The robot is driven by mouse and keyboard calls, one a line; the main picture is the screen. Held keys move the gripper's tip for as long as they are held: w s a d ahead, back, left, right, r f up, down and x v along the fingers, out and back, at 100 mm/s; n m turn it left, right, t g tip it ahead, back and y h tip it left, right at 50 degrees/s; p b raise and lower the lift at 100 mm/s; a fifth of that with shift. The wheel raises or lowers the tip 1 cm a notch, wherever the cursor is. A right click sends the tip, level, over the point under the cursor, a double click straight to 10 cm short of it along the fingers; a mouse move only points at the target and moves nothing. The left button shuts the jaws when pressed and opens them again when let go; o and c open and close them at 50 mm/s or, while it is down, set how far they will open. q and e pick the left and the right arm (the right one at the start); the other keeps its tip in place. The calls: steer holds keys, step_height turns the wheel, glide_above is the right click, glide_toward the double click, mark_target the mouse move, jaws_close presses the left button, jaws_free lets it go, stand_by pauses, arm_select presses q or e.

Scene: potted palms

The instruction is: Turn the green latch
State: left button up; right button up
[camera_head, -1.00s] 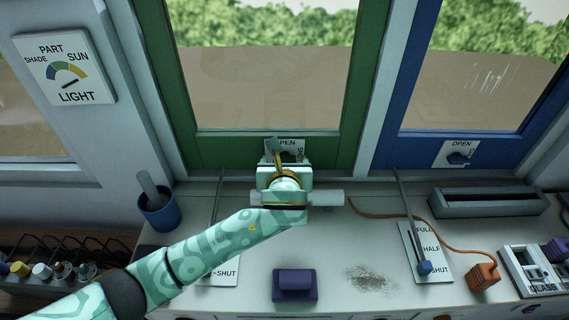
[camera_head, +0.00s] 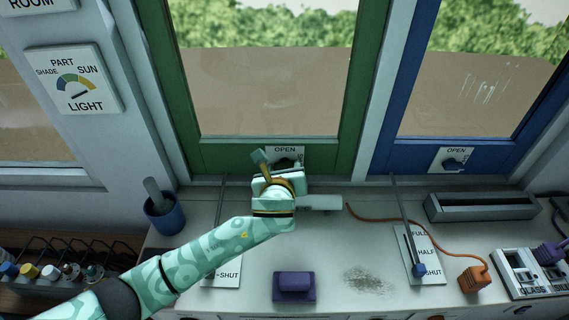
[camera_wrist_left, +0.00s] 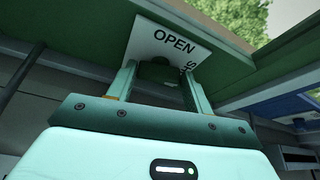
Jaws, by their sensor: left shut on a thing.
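The green latch (camera_wrist_left: 158,72) is a small dark green knob on a white plate (camera_wrist_left: 185,45) marked OPEN and SHUT, at the bottom rail of the green window frame (camera_head: 225,156). In the left wrist view it sits between the two fingers of my left gripper (camera_wrist_left: 160,80), which is shut on it. In the head view my left gripper (camera_head: 283,168) covers most of the latch, and the plate's OPEN lettering (camera_head: 285,150) shows just above it. My right gripper is in neither view.
A blue-framed window with its own blue latch (camera_head: 454,164) is to the right. The bench holds a blue pot (camera_head: 165,217), a purple block (camera_head: 294,285), a blue lever (camera_head: 419,269), an orange plug (camera_head: 473,278) and a grey trough (camera_head: 482,207).

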arm_select(q)
steer(key=shift+a+n+h+p, duration=0.2)
steer(key=shift+n+h+p, duration=0.4)
steer(key=shift+n, duration=0.1)
steer(key=shift+a+f+n+h, duration=0.15)
steer(key=shift+n+h, duration=0.25)
steer(key=shift+n, duration=0.3)
steer(key=o, duration=1)
steer(key=shift+s, duration=0.1)
steer(key=shift+s+r+p, duration=0.2)
steer(key=shift+s+p, duration=0.15)
steer(key=shift+p, duration=0.05)
steer(key=p+v, duration=0.1)
steer(key=v, duration=0.9)
steer(key=p+v, duration=0.1)
steer(key=v, duration=0.4)
steer(key=shift+s+a+f+p, duration=0.2)
steer(key=shift+s+f+p, duration=0.05)
steer(key=shift+p, duration=0.05)
